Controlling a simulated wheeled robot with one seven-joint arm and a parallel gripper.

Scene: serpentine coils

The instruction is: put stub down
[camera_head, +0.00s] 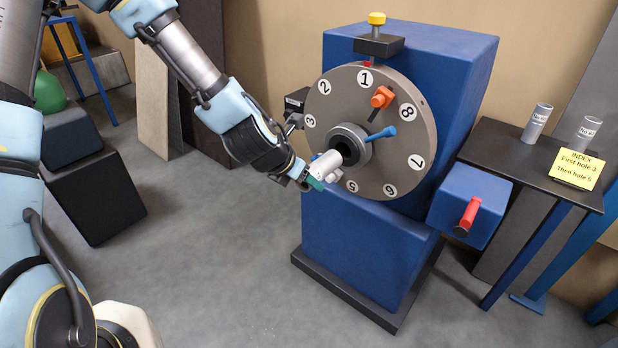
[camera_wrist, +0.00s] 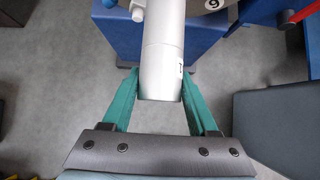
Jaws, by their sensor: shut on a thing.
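A pale grey cylindrical stub (camera_head: 327,164) is between the green fingers of my gripper (camera_head: 314,181), in front of the dial plate's central collar (camera_head: 348,143). The stub's far end is at or just before the collar; I cannot tell whether it is inside. In the wrist view the stub (camera_wrist: 163,52) runs up and away between the two fingers (camera_wrist: 160,88), which are shut on it. It has a small side knob (camera_wrist: 138,11) and a dark mark on its right side.
The grey numbered dial (camera_head: 405,130) sits on a blue machine (camera_head: 465,75) with an orange knob, a blue lever and a red-handled box (camera_head: 470,205). The dark side table (camera_head: 510,158) holds two grey labelled cylinders (camera_head: 537,124) and a yellow card (camera_head: 576,168).

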